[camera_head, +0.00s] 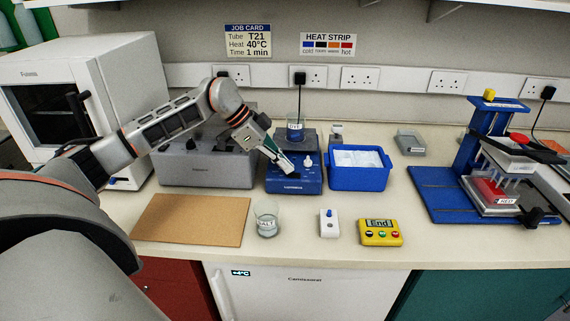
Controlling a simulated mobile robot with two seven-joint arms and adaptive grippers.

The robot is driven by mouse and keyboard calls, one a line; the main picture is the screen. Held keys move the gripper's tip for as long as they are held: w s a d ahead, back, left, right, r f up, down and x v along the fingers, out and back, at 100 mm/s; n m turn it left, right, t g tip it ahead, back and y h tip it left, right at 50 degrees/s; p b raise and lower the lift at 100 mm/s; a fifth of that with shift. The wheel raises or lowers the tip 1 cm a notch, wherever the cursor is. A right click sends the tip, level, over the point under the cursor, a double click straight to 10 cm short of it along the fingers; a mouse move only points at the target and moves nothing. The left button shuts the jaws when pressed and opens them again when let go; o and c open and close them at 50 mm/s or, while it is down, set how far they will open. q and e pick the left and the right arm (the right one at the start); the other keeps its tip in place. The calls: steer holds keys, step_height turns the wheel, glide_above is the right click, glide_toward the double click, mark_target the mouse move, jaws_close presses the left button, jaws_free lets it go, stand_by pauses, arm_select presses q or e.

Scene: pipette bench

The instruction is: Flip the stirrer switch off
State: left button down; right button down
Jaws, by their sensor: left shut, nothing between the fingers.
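The blue stirrer (312,182) stands at the back middle of the bench, with a white knob (308,162) on its sloped front. A beaker (295,130) with a white label and blue contents stands on its top plate. My left gripper (286,166) reaches in from the left and is shut and empty. Its fingertips are over the left part of the stirrer's front panel. I cannot tell whether they touch it. The stirrer's switch is not clearly visible; the gripper may hide it. My right gripper is not in view.
A blue tub (358,179) stands close on the stirrer's right, a grey machine (180,170) on its left. In front are a brown board (190,220), a SALT beaker (266,222), a small white box (329,226) and a yellow timer (380,238) reading End. A blue pipetting stand (440,195) is at right.

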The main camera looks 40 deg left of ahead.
arm_select(q)
steer(key=shift+s+a+f+b, duration=0.1)
steer(key=shift+f+b, duration=0.35)
steer(key=shift+f, duration=0.15)
steer(key=shift+h, duration=0.3)
steer(key=shift+r, duration=0.2)
steer(key=shift+r+p, duration=0.8)
steer(key=shift+p, duration=0.15)
